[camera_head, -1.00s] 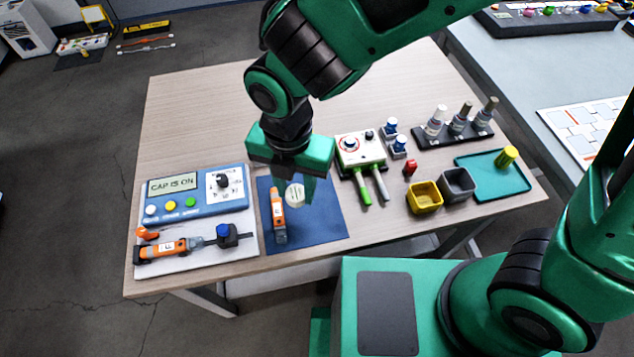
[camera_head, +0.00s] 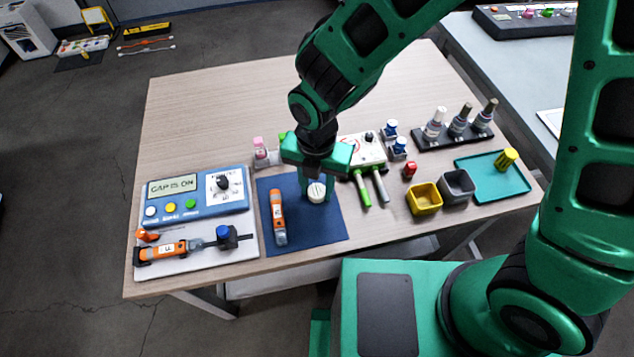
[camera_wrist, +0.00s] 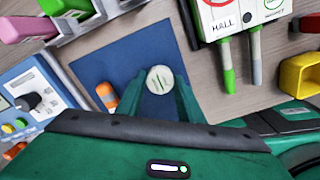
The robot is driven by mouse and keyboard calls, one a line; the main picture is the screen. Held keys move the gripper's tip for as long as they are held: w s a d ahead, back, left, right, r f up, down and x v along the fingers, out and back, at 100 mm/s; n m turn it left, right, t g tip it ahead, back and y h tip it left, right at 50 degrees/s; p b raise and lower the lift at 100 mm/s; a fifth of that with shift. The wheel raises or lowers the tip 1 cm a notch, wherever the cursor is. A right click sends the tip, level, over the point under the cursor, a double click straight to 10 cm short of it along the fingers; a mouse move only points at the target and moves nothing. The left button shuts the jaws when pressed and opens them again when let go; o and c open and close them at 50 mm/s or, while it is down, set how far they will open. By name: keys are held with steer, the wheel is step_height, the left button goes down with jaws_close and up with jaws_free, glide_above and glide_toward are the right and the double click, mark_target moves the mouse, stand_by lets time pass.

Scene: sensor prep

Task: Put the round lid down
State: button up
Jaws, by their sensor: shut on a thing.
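My gripper (camera_head: 314,190) is shut on the lid, over the right part of the blue mat (camera_head: 300,232). The lid is low over the mat; I cannot tell whether it touches it. In the wrist view the fingertips (camera_wrist: 160,84) sit on either side of the lid.
An orange tool (camera_head: 278,217) lies on the mat to the left. The blue panel reading "CAP IS ON" (camera_head: 195,195) stands further left. A white box with green and grey handles (camera_head: 362,150), a yellow bin (camera_head: 424,198) and a grey bin (camera_head: 457,184) are to the right. The mat's front right is clear.

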mark_target(317, 190)
steer(key=o, duration=0.8)
steer(key=shift+f, duration=0.1)
step_height(317, 190, up, 12)
stand_by(0.3)
